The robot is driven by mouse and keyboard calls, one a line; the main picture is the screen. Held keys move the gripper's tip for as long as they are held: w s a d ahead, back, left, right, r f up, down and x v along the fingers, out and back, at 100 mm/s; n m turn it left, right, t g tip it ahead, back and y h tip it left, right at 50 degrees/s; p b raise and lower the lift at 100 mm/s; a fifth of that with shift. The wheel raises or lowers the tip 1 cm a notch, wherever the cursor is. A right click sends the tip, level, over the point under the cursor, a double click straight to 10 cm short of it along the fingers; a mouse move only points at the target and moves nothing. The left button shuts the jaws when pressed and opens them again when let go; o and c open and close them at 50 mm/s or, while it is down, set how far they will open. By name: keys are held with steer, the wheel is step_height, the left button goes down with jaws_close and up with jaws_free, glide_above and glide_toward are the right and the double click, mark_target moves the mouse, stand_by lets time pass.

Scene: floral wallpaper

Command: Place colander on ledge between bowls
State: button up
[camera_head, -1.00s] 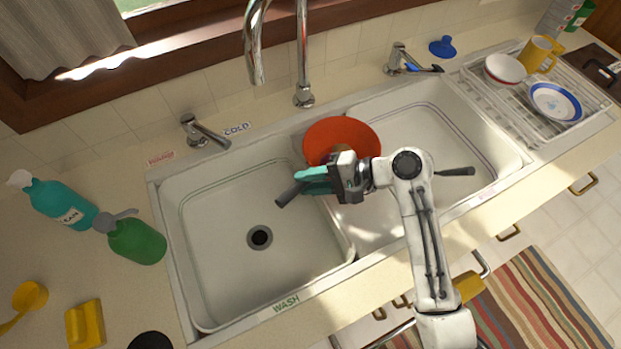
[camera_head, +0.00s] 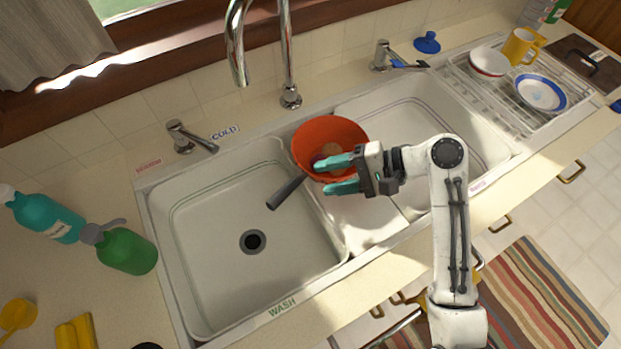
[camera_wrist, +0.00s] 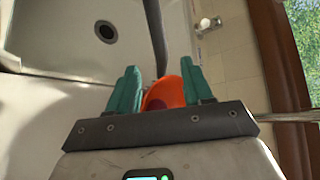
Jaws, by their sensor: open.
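The orange-red colander (camera_head: 335,128) sits open side up on the pale ledge (camera_head: 362,226) between the sink's left bowl (camera_head: 205,245) and right bowl (camera_head: 440,115), toward the back. Its dark handle (camera_head: 287,192) points front-left over the left bowl's edge. Something brownish and purple shows inside it. My gripper (camera_head: 328,176) is open at the colander's front right, its teal fingers overlapping the near rim in this view. In the wrist view, the colander (camera_wrist: 168,94) shows between the spread fingers (camera_wrist: 160,88). I cannot tell whether they touch it.
A tall faucet (camera_head: 287,60) stands behind the ledge, with a tap at each side. A dish rack (camera_head: 510,105) with dishes and a yellow mug is at right.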

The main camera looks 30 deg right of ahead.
steer(key=v, duration=0.5)
steer(key=shift+f, duration=0.1)
stand_by(0.5)
